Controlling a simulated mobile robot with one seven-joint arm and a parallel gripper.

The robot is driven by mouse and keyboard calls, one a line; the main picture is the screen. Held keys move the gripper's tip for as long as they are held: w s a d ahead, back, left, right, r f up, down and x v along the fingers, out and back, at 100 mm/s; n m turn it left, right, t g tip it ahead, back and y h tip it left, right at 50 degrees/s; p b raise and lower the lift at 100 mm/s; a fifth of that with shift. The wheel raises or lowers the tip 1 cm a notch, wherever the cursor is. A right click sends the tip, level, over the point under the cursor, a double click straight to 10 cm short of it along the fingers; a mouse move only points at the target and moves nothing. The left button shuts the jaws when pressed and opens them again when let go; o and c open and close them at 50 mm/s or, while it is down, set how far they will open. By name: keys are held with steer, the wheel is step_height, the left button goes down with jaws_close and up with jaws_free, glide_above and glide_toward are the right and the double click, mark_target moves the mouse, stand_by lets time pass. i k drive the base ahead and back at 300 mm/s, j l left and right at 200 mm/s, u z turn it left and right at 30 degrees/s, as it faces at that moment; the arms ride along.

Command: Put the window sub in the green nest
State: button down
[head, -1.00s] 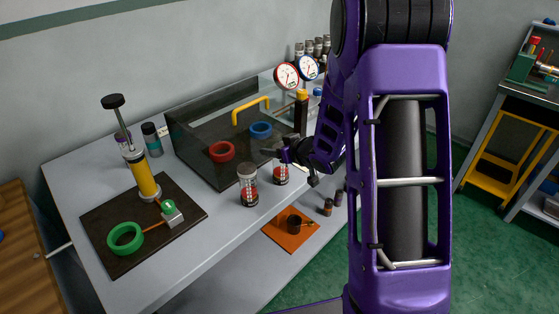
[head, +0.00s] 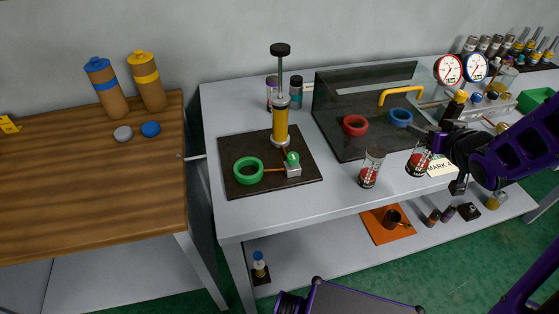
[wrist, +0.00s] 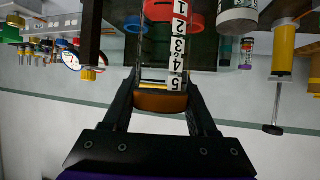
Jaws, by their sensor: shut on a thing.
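My gripper (head: 432,142) is shut on a clear window sub (head: 418,161) with red inside, at the front right of the grey bench. In the wrist view the gripper (wrist: 160,97) has this sub, with its number strip (wrist: 177,45), between its fingers. I cannot tell whether its base touches the bench. The green nest (head: 248,170) is a green ring on a dark board at the bench's left. It looks empty.
A similar clear tube (head: 371,168) stands left of the held sub. A yellow pump-like cylinder (head: 281,122) and a small grey block (head: 293,168) stand by the nest. A dark tray (head: 345,145) holds red (head: 355,125) and blue (head: 400,117) rings.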

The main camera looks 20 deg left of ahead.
mark_target(249, 173)
steer(key=k+j+u, duration=0.35)
steer(key=j, duration=0.35)
steer(key=j+u, duration=0.15)
steer(key=j, duration=0.45)
